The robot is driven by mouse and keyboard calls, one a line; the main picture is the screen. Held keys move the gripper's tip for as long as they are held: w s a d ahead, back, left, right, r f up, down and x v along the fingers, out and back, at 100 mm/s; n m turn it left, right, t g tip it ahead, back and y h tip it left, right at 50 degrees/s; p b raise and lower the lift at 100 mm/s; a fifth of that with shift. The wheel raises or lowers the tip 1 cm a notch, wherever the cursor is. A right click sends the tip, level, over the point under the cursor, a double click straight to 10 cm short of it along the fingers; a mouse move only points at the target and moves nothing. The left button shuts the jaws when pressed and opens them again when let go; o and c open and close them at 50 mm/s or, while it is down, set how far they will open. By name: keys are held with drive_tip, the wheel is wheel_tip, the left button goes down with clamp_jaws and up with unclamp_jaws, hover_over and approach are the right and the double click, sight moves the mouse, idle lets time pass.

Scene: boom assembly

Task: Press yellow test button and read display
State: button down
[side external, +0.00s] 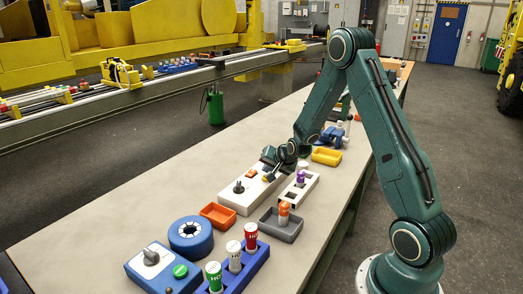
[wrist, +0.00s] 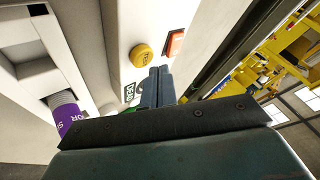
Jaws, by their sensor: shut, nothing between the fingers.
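The white test box (side external: 232,200) lies on the bench with a black knob (side external: 239,187) on top. In the wrist view, the round yellow button (wrist: 142,53) with dark lettering sits on a white panel. My gripper (wrist: 160,70) is shut and empty, its fingertips just beside the button's lower right; I cannot tell whether they touch the panel. In the side view my gripper (side external: 268,174) is low over the far end of the box. A small plate with green lettering (wrist: 129,92) is partly in view beside my fingers; its text is not clear to me.
A red rectangular part (wrist: 175,43) is right of the button. A white slotted block (side external: 308,184) with a purple-topped piece (side external: 300,176) stands close beside the box. An orange tray (side external: 219,216), a grey tray (side external: 286,232) and a yellow tray (side external: 327,156) are around it.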

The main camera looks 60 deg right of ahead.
drive_tip(key=shift+r, duration=0.15)
drive_tip(key=shift+r, duration=2.4)
drive_tip(key=s+a+r+n+g+y, duration=0.1)
drive_tip(key=s+a+r+n, duration=0.35)
drive_tip(key=a+r, duration=0.3)
drive_tip(key=s+a+r+n+y, duration=0.1)
drive_tip(key=s+a+r+n, duration=0.2)
drive_tip(key=s+a+r, duration=0.45)
drive_tip(key=s+a+r+n+g+y, duration=0.1)
drive_tip(key=s+a+n, duration=0.2)
drive_tip(key=s+a, duration=0.2)
drive_tip(key=s+a+r+n, duration=0.1)
drive_tip(key=s+a+n, duration=0.2)
drive_tip(key=s, duration=0.8)
drive_tip(key=shift+s+a+g+y, duration=0.15)
drive_tip(key=shift+a+g+y, duration=0.25)
drive_tip(key=shift+a, duration=0.8)
